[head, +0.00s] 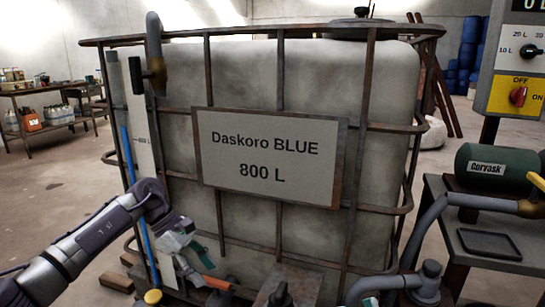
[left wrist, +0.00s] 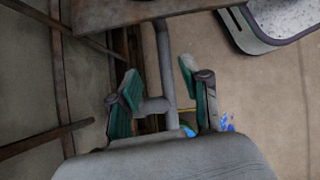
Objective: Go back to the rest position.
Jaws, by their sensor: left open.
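My left gripper (head: 197,262) is in front of the lower left part of the caged white tank. Its arm comes in from the lower left. In the left wrist view, its two green-padded fingers (left wrist: 162,88) stand apart, with a grey pipe showing between and beyond them. I see nothing held between them.
The tank bears a sign (head: 268,158) reading "Daskoro BLUE 800 L". A scale strip (head: 140,130) and blue tube (head: 130,155) run down its left side. A green pump (head: 500,168) stands on a side table at right. Open floor (head: 50,190) lies at left.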

